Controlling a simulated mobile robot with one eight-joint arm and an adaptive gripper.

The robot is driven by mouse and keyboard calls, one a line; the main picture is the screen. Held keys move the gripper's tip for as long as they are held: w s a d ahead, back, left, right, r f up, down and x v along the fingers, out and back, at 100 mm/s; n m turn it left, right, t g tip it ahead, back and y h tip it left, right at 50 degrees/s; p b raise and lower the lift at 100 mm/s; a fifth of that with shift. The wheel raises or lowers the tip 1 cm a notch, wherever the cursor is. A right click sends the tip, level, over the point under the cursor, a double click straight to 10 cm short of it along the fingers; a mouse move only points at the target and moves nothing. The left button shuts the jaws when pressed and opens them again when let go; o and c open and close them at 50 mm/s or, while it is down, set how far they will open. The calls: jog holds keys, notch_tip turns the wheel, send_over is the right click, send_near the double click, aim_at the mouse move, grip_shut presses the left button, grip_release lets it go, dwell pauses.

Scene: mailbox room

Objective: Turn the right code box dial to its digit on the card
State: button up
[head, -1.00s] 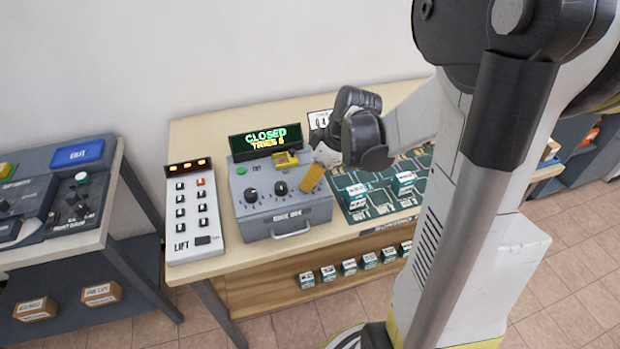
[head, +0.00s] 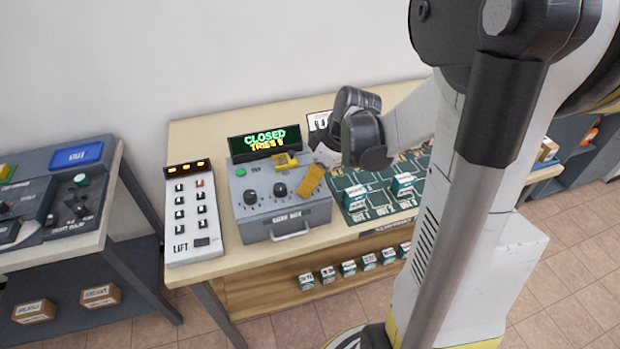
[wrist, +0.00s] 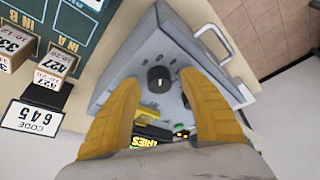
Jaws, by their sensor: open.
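The grey code box (head: 285,218) stands on the bench, its display (head: 265,140) reading CLOSED with a tries line below. Its left dial (head: 251,197) and middle dial (head: 280,189) show in the head view; my yellow finger hides the right one. In the wrist view a black dial (wrist: 159,78) with a white mark lies between my fingertips, apparently the right dial. My gripper (wrist: 160,85) is open around it, with gaps on both sides; contact is not visible. The code card (wrist: 38,117) appears upside down in the wrist view and seems to read 645.
A white LIFT panel (head: 192,215) with several switches stands left of the box. A dark green board (head: 380,190) with labelled blocks lies to its right. The box has a front handle (head: 290,231) and a green button (head: 241,172).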

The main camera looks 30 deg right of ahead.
jog(key=v, duration=1.2)
